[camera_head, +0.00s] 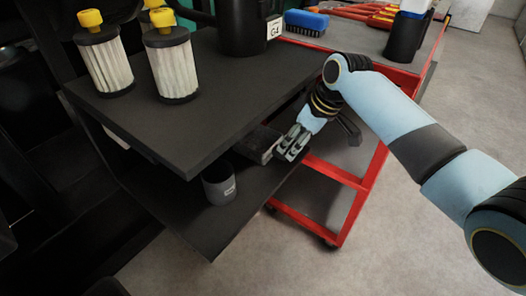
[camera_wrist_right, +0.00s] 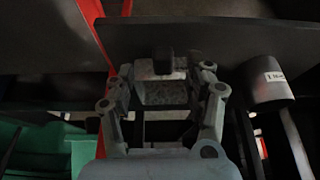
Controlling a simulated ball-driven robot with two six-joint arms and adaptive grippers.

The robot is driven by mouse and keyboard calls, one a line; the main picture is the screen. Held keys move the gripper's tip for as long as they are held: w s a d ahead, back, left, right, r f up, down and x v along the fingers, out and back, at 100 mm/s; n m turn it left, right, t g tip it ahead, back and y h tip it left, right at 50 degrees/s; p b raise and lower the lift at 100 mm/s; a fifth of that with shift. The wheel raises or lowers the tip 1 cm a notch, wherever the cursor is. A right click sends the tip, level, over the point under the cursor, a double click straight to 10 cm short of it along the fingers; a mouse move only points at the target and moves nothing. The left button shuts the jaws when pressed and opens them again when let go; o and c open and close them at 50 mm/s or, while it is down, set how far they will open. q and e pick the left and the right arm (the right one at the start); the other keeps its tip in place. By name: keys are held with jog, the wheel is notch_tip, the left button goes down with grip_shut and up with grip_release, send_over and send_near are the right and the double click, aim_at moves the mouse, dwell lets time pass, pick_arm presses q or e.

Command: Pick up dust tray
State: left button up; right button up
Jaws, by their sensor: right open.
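The dust tray appears to be the dark grey box (camera_head: 258,144) on the lower black shelf, partly under the upper shelf's edge. My right gripper (camera_head: 288,146) is at its right side, with its fingers pointing down and left toward it. In the right wrist view my right gripper (camera_wrist_right: 166,72) is open, with a finger on each side of a grey speckled piece (camera_wrist_right: 165,94) with a dark knob on it, probably the tray. I cannot tell whether the fingers touch it. My left gripper is not in view.
A grey labelled cup (camera_head: 219,186) stands on the lower shelf, left of the gripper; it also shows in the wrist view (camera_wrist_right: 268,82). A red-framed cart (camera_head: 345,178) stands close on the right.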

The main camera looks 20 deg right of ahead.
aim_at(287, 162)
jog(key=b+x, duration=0.1)
jog(key=x, duration=0.1)
jog(key=b+x, duration=0.1)
jog(key=x, duration=0.1)
jog(key=shift+s+a+f, duration=0.15)
jog(key=shift+s+f, duration=0.05)
jog(key=shift+w+f, duration=0.1)
jog(key=shift+f, duration=0.2)
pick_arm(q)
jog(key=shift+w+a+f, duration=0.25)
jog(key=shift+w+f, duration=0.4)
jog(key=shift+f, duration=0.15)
pick_arm(e)
jog(key=shift+r, duration=0.15)
jog(key=shift+c, duration=0.5)
grip_shut()
